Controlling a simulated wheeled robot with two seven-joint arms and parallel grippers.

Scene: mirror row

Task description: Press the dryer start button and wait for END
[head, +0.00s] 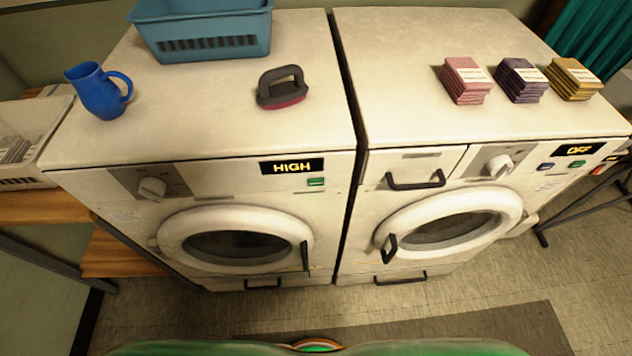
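A green button (316,182) sits just below the display, and a white dial (152,188) is at the panel's left. Its round door (236,240) looks shut, and the glass is dark. The right machine (450,120) has a drawer with a handle (415,180), a dial (498,166), a display reading OFF (578,150), and a blue (545,166) and a green button (575,165). Neither gripper is in view.
Pink (465,82), purple (521,80) and yellow (573,78) folded cloth stacks lie on the right one. The space before both panels is clear.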

